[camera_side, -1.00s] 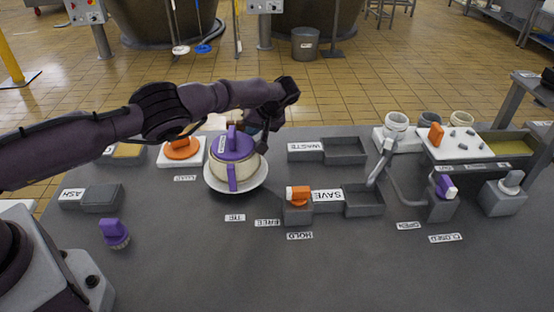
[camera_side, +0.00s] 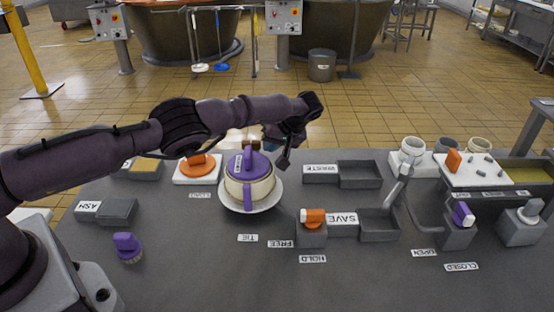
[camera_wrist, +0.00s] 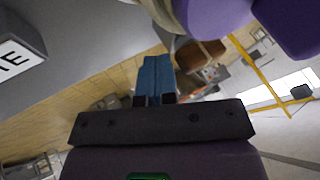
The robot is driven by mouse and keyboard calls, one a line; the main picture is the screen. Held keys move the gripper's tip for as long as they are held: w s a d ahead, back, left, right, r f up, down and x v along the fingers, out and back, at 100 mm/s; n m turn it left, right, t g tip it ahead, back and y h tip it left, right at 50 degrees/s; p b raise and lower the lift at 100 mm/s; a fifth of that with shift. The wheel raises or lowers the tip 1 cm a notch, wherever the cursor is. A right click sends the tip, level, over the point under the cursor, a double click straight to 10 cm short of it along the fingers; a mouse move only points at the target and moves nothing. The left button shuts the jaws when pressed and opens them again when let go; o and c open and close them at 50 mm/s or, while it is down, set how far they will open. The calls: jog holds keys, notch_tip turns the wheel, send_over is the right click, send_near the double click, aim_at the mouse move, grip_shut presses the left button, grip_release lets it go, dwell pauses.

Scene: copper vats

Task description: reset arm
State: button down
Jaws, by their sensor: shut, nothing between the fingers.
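My gripper (camera_side: 282,160) is above the table, just behind and to the right of the cream pot with a purple lid (camera_side: 249,180). In the wrist view its blue fingers (camera_wrist: 155,75) are together with nothing between them. The pot stands on a white saucer (camera_side: 273,200); its purple and cream parts show at the top of the wrist view. From the side, the fingers are partly hidden behind my wrist and the pot.
An orange-topped item (camera_side: 198,168) stands left of the pot. A WASTE tray (camera_side: 360,175) and a SAVE tray (camera_side: 380,225) lie to the right. A purple-handled brush (camera_side: 127,247) is at front left. The front middle is clear.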

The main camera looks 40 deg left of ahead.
notch_tip(320, 180, up, 18)
jog(key=s+a+h, duration=0.2)
jog(key=h, duration=0.1)
jog(key=s+a+r+m+t+h, duration=0.1)
jog(key=s+r+m+t+h, duration=0.15)
jog(key=s+r, duration=0.65)
jog(key=s+d+r+m+t+h, duration=0.1)
jog(key=s+r+m, duration=0.1)
jog(key=s, duration=0.4)
jog(key=s+d+r+m+t+h, duration=0.1)
jog(key=s+d+r, duration=0.1)
jog(key=s, duration=0.4)
jog(key=s+d+f+m+t, duration=0.1)
jog(key=s+f+m, duration=0.1)
jog(key=s, duration=0.5)
jog(key=s+d+f+m+t, duration=0.1)
jog(key=s+d+m, duration=0.1)
jog(key=s, duration=0.5)
jog(key=shift+s+d+f+m, duration=0.25)
jog(key=shift+f+m, duration=0.15)
jog(key=shift+m, duration=0.15)
